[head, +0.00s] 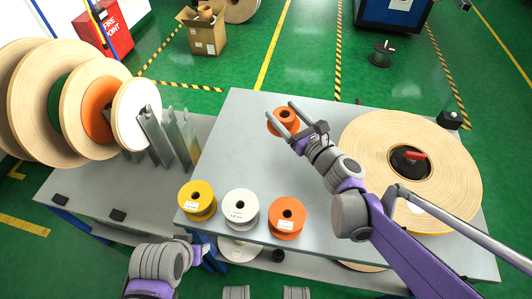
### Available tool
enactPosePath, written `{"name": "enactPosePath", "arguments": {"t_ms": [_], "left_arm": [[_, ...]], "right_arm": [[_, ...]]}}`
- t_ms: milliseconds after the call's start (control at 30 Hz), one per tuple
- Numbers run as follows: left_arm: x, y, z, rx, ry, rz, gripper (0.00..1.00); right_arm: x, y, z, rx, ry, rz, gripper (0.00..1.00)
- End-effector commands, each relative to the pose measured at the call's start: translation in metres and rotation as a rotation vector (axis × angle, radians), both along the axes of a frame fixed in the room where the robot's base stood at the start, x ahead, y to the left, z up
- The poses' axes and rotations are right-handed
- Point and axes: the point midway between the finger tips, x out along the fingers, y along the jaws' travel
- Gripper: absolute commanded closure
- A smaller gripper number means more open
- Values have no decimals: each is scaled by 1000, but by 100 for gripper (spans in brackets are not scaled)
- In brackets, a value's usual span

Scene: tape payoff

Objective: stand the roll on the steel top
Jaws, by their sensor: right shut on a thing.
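The grey steel top (235,150) fills the middle of the head view. My right gripper (280,118) is over its back part, shut on an orange roll (287,117) with a dark centre hole. The roll looks upright, with its round face up; I cannot tell whether its base touches the top. The gripper's fingers cover part of it. My left arm is at the bottom left, and its gripper (205,251) shows only in small part, with the fingers not clear.
A yellow roll (197,199), a white roll (240,208) and another orange roll (287,216) stand along the front edge. A large tape coil (445,160) lies on the right. Big discs (65,110) stand in a rack on the left. The middle of the top is clear.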

Motion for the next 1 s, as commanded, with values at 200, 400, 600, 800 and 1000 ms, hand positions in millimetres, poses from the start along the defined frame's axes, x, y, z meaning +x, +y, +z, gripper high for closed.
{"name": "enactPosePath", "arguments": {"t_ms": [200,400,600,800,1000], "left_arm": [[2,0,-24,0,8,0,50],[3,0,-38,0,13,0,50],[4,0,-43,0,15,0,50],[6,0,-56,0,19,0,50],[6,0,-56,0,18,0,50]], "right_arm": [[-1,19,-42,1,4,12,89],[-1,18,-76,-1,3,12,89],[-1,18,-90,0,2,11,89],[-1,18,-119,1,3,11,89],[-2,17,-120,0,2,11,89]]}}
